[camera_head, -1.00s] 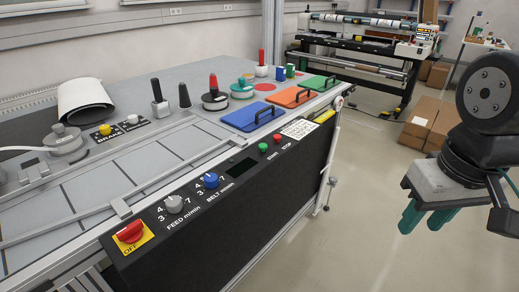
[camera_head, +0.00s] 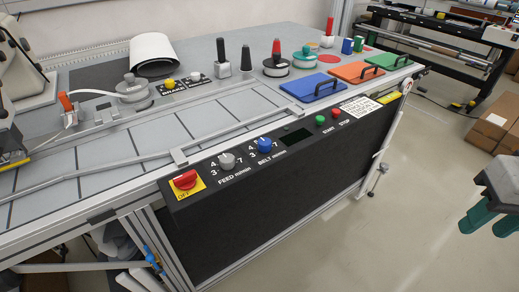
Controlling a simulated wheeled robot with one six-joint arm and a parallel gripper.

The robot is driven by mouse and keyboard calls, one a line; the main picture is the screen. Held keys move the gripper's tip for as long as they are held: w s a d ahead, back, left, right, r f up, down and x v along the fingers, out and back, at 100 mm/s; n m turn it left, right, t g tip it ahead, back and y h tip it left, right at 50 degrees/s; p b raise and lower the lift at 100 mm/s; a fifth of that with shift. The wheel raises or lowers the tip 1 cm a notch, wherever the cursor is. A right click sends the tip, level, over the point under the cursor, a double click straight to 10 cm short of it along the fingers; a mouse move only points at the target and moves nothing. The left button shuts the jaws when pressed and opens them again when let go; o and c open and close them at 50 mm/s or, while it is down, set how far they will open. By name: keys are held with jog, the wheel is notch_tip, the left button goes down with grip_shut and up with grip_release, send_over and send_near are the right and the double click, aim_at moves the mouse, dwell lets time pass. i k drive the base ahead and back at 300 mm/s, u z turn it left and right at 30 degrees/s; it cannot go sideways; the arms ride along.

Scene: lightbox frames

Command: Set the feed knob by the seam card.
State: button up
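The feed knob (camera_head: 227,160) is a small grey knob on the black front panel, above the label "FEED m/min". Scale figures 3, 4 and 7 show around it; its exact pointer setting is too small to read. A white printed card (camera_head: 360,106) lies at the panel's right end, past the stop button. Its lines are too small to read fully, and I cannot tell if it is the seam card. My gripper (camera_head: 488,216) is at the right edge, partly cut off, well away from the panel. Its green fingers stand apart with nothing seen between them.
A blue belt knob (camera_head: 264,145) sits just right of the feed knob. A red switch (camera_head: 185,180) on yellow is to its left. Green start (camera_head: 320,119) and red stop (camera_head: 336,112) buttons lie farther right. Cartons (camera_head: 494,122) stand on the floor; the floor before the panel is clear.

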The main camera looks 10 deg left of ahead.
aim_at(227, 161)
jog(key=u, duration=0.5)
jog(key=k, duration=1.05)
jog(key=z, duration=0.8)
jog(key=i, duration=1.8)
jog(key=u, duration=0.8)
